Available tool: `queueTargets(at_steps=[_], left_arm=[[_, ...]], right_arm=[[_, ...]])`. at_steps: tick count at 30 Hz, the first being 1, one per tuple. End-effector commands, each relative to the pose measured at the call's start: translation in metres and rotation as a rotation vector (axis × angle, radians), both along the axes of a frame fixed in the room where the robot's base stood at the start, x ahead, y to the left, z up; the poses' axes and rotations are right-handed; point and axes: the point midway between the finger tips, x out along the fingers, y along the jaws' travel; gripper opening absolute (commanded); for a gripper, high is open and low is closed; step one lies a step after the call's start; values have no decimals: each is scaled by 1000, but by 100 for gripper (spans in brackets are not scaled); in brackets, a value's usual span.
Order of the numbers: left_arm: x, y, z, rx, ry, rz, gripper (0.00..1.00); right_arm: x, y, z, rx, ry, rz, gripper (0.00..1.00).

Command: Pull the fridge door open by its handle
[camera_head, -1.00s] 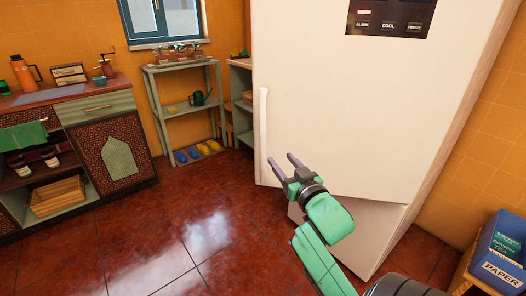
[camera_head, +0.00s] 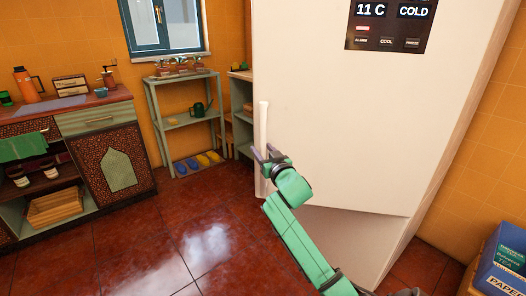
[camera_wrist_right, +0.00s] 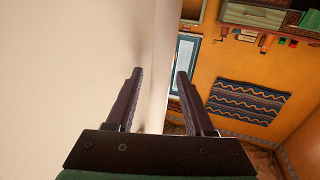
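The white fridge door (camera_head: 350,125) fills the middle right of the head view and looks shut. Its long vertical white handle (camera_head: 263,122) runs near the door's left edge. My right gripper (camera_head: 263,149) is at the handle's middle to lower part, with its fingers pointing up and left. In the right wrist view the two dark fingers (camera_wrist_right: 160,92) are apart, one on each side of a pale upright strip that looks like the handle. Whether either finger touches it is not clear. My left gripper is not in view.
A green shelf rack (camera_head: 186,122) and a patterned cabinet (camera_head: 95,122) stand at the left. A blue box (camera_head: 503,262) is at the lower right. The red tiled floor (camera_head: 160,240) left of the fridge is clear. The wrist view shows a striped rug (camera_wrist_right: 243,101).

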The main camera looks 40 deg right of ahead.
Motion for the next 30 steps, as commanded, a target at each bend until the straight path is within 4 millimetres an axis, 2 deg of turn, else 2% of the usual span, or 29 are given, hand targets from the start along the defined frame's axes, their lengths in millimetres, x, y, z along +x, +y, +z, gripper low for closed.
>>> queueTargets(at_steps=[1,3,4,30], left_arm=[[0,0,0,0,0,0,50],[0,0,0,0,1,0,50],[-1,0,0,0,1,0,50],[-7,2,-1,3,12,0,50]], right_arm=[[0,0,0,0,0,0,30],[0,0,0,0,0,0,3],[0,0,0,0,0,0,0],[0,0,-1,1,2,0,0]])
